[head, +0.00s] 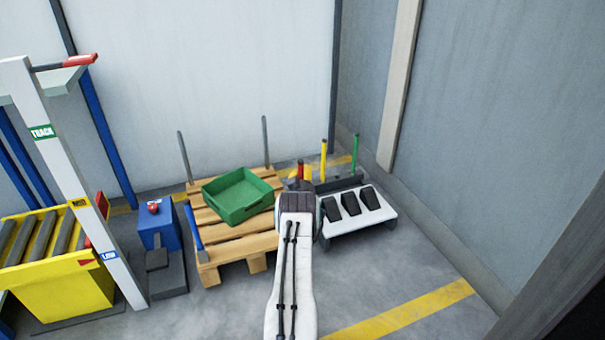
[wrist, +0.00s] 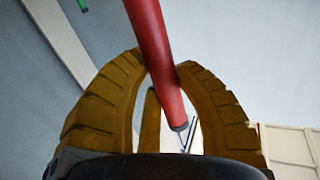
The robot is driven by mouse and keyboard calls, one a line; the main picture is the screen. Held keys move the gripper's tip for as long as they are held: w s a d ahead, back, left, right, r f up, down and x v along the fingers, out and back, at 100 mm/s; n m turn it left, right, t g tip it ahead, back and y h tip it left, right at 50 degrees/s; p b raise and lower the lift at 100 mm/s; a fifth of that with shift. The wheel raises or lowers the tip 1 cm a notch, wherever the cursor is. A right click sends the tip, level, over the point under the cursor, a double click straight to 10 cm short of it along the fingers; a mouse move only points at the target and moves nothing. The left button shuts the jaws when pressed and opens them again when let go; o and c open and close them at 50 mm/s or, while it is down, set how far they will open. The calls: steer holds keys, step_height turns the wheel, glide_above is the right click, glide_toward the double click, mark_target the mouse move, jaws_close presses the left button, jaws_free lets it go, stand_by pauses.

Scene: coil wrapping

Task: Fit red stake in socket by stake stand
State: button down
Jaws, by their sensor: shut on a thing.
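In the head view the red stake (head: 300,169) shows as a short upright piece above my gripper (head: 298,185), by the pallet's right side. The dark stake stand (head: 340,183) is just right of my gripper and holds a yellow stake (head: 323,160) and a green stake (head: 355,154). The socket by the stand cannot be made out; my arm and gripper cover that corner of the pallet.
The wooden pallet (head: 232,243) carries a green tray (head: 238,197). Grey stakes (head: 185,157) (head: 265,142) rise at its back, a blue one (head: 194,225) at its front left. A white bench (head: 358,222) with black wedges stands right of my arm. The front right floor is clear.

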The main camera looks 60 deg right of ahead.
steer(key=shift+f, duration=2.85)
steer(key=c, duration=0.9)
jaws_free()
steer(key=shift+f, duration=0.1)
steer(key=shift+s+a, duration=0.1)
steer(key=shift+v, duration=5.85)
